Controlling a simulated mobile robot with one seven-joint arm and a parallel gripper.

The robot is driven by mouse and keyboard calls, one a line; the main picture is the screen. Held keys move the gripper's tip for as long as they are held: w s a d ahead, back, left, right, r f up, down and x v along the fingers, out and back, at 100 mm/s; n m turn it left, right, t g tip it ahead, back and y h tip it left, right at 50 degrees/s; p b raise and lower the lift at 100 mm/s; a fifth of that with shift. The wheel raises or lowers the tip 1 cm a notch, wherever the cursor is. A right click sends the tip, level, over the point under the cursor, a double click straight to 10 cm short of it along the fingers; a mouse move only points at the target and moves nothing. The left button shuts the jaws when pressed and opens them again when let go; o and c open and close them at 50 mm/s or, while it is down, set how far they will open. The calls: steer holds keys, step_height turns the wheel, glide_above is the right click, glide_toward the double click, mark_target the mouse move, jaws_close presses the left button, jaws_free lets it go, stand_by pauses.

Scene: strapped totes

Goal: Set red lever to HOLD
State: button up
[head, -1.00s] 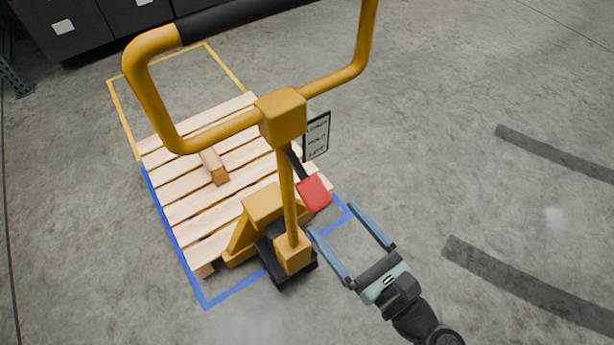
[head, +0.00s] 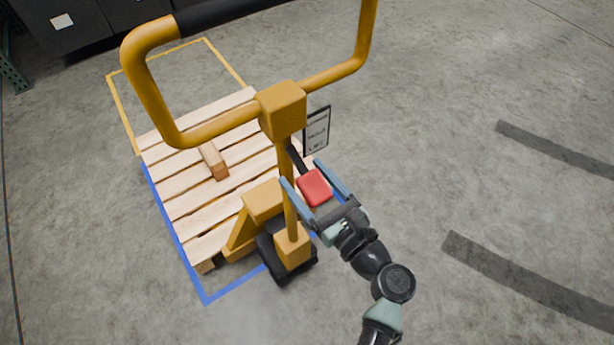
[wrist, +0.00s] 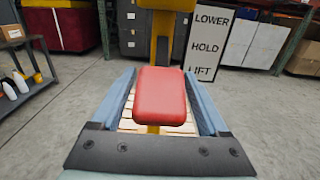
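The red lever (head: 314,187) is a red block on a black arm, fixed to the yellow post of a pallet jack (head: 288,200). In the wrist view the red lever (wrist: 160,97) fills the middle, between two blue fingers. My gripper (head: 316,175) is open around it, one finger on each side; gaps show beside the block, and contact is not visible. A white label plate (head: 317,131) stands behind the lever. In the wrist view the label plate (wrist: 208,45) reads LOWER, HOLD, LIFT from top to bottom. Which mark the lever matches I cannot tell.
The jack's yellow loop handle (head: 150,90) rises above the lever. Dark cabinets (head: 110,25) stand at the back left. The floor to the right is clear.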

jaws_close()
stand_by(0.3)
steer(key=r+p, duration=0.1)
steer(key=p, duration=0.3)
steer(key=shift+s+d+g, duration=0.1)
steer(key=shift+g, duration=0.2)
steer(key=g+h+p, duration=0.1)
steer(key=p, duration=0.4)
steer(key=r+g+h+p, duration=0.1)
steer(key=p, duration=0.5)
steer(key=shift+s+d+r+g, duration=0.15)
steer(key=shift+s+r+g, duration=0.1)
steer(key=shift+r+g, duration=0.05)
steer(key=shift+g+h+p, duration=0.3)
steer(key=shift+h+p, duration=0.1)
steer(key=shift+p, duration=0.7)
steer(key=shift+f+p, duration=0.15)
steer(key=shift+p, duration=0.2)
steer(key=shift+o, duration=1.4)
jaws_free()
